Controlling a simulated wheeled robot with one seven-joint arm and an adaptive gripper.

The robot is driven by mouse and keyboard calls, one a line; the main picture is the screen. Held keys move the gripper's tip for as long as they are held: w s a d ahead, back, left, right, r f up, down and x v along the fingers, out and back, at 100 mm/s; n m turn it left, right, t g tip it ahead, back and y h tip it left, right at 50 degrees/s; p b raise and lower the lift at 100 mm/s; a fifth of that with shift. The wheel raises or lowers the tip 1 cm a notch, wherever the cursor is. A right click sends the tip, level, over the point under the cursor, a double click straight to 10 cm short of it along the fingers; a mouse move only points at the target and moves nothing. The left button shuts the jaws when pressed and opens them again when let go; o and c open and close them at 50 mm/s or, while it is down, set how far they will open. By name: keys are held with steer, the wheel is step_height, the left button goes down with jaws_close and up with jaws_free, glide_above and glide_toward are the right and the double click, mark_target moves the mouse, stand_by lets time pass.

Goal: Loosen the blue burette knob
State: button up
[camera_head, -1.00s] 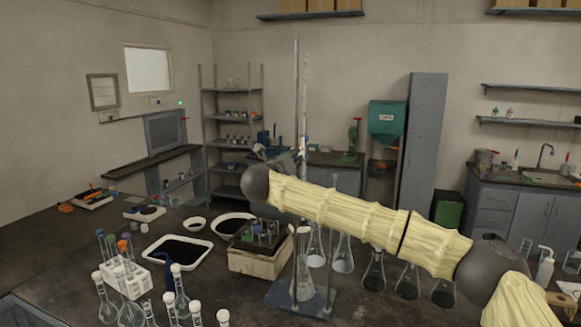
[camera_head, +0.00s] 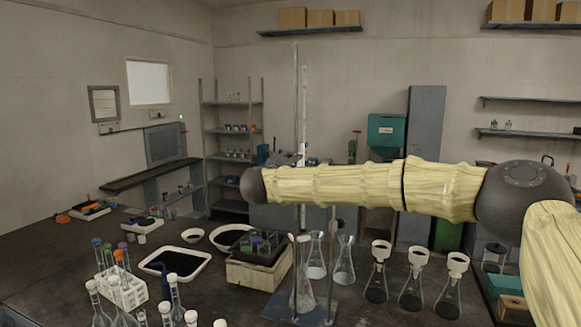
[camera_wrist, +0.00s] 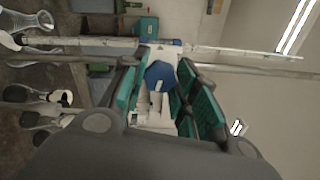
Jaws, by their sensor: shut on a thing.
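In the wrist view, the blue burette knob (camera_wrist: 158,75) sits between the teal-padded fingers of my gripper (camera_wrist: 160,86). The fingers are shut on it. The knob is on the burette, which runs sideways across this view beside its stand rod. In the head view, the burette (camera_head: 304,100) stands upright next to the tall metal rod (camera_head: 296,90), above a dark stand base (camera_head: 318,314). My arm crosses in front of the burette's middle, so the knob and fingers are hard to make out there. A flask (camera_head: 304,292) stands on the base.
A wooden box with a dark top (camera_head: 248,274), a white tray (camera_head: 150,266) and a white rack of tubes (camera_head: 126,294) stand to the left. Several flasks with white tops, including one flask (camera_head: 376,288), stand close to the right, below my arm.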

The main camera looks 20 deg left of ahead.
steer(key=shift+n, duration=1.2)
steer(key=o, duration=1)
steer(key=shift+o, duration=0.2)
steer(key=shift+s, duration=0.1)
steer(key=s, duration=1.2)
steer(key=shift+a, duration=0.2)
